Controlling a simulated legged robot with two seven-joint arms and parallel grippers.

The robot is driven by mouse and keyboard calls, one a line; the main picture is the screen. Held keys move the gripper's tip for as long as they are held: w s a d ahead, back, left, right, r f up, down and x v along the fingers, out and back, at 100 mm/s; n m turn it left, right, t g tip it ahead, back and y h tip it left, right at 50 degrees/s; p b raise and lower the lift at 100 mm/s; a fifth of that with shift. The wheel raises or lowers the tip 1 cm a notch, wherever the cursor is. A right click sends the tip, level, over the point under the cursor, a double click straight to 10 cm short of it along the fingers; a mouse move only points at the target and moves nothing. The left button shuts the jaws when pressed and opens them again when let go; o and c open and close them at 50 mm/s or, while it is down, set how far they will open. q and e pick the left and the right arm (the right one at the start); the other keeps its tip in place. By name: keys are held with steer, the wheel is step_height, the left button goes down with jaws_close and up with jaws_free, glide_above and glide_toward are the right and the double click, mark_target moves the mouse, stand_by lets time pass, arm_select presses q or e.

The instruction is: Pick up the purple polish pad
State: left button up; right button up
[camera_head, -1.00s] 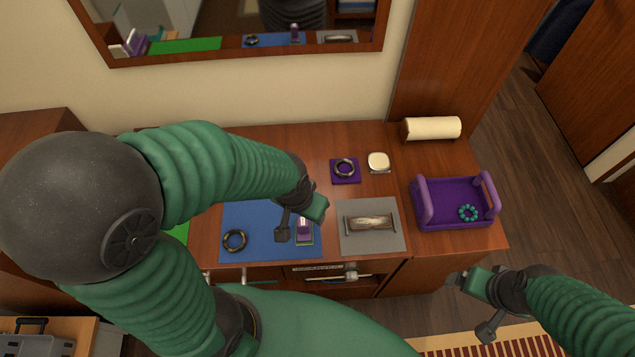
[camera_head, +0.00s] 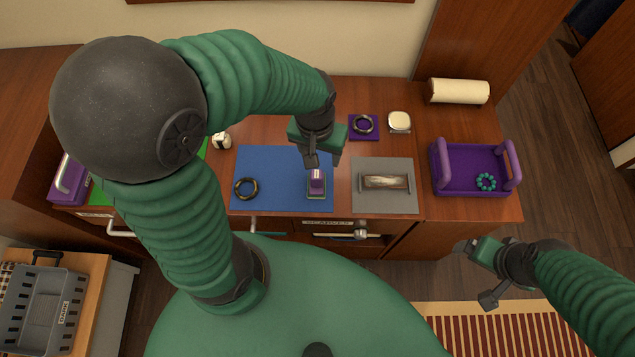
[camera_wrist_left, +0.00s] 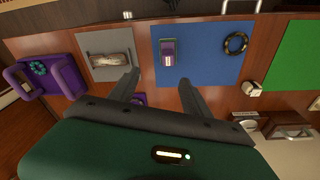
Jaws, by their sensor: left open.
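A small purple block, taken to be the polish pad (camera_head: 316,184), has a pale panel and lies on the blue mat (camera_head: 275,165) near its right edge. My left gripper (camera_head: 322,157) is open and empty, just beyond the pad in the head view. It also shows in the left wrist view (camera_wrist_left: 158,82), with its two fingers apart and clear of the pad. My right gripper (camera_head: 466,249) hangs off the counter's front right; its jaw gap is unclear.
A dark ring (camera_head: 245,188) lies on the same mat. A grey mat (camera_head: 385,203) with a brownish item stands right of it. Behind are a purple square with a ring (camera_head: 363,127) and a white-topped item (camera_head: 399,121). A purple tray (camera_head: 470,188) holds a teal bracelet.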

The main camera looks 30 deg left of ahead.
mark_target(317, 174)
arm_select(q)
steer(key=a+f+n, duration=0.1)
steer(key=f, duration=0.5)
steer(key=w+f+n+g+b, duration=0.1)
steer(key=f, duration=0.4)
steer(key=w+a+f+n+b, duration=0.1)
steer(key=f, duration=0.5)
steer(key=shift+w+a+f, duration=0.15)
steer(key=shift+a+f, duration=0.15)
steer(key=shift+w+f, duration=0.15)
jaws_close()
arm_select(e)
steer(key=x, duration=0.4)
steer(key=shift+s+d+f, duration=0.1)
steer(key=shift+s+f, duration=0.15)
steer(key=shift+f, duration=0.1)
